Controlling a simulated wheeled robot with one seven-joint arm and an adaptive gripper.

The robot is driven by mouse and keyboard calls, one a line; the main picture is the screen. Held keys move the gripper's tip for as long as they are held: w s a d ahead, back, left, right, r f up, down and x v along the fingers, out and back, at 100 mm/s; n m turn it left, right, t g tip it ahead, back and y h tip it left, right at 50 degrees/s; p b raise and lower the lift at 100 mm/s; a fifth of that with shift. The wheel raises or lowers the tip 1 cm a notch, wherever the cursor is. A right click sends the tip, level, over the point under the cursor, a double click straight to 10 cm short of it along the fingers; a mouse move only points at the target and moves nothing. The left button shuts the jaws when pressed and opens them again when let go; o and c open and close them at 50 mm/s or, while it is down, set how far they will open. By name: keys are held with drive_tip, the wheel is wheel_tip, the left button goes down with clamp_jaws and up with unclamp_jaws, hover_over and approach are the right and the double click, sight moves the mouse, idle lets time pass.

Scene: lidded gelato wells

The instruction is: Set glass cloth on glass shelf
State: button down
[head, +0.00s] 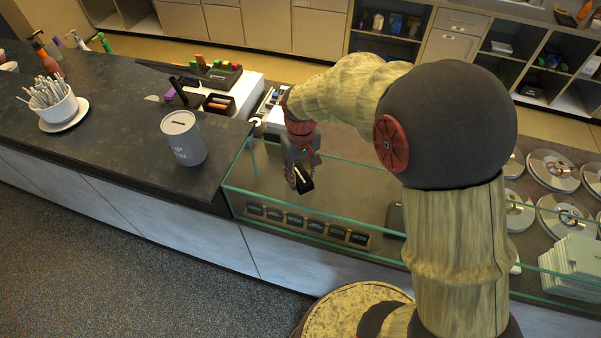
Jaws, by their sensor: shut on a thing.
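My gripper (301,176) points down over the display case left of the middle in the head view. It is shut on a small dark thing (304,183) with a pale edge. The thing is mostly hidden by the fingers, and I cannot make out whether it is the glass cloth. No other cloth is clear to see. The glass shelf (352,183), a clear pane with green edges, spans the top of the case below or around my gripper. I cannot tell the gap between gripper and glass.
A grey tip tin (184,139) stands on the dark counter (115,112) at left, with a cup of spoons (54,105) on a saucer. A row of dark labels (305,224) lies inside the case. Round lidded wells (553,171) and pale stacked boxes (571,267) are at right.

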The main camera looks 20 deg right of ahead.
sight(300, 176)
drive_tip(key=shift+f, duration=0.35)
idle(0.6)
drive_tip(key=c, duration=1.5)
unclamp_jaws()
drive_tip(key=shift+o, duration=1)
drive_tip(key=o, duration=0.3)
drive_tip(key=shift+o, duration=0.2)
drive_tip(key=shift+r, duration=0.1)
drive_tip(key=shift+r+p, duration=2.3)
drive_tip(key=shift+r, duration=1.6)
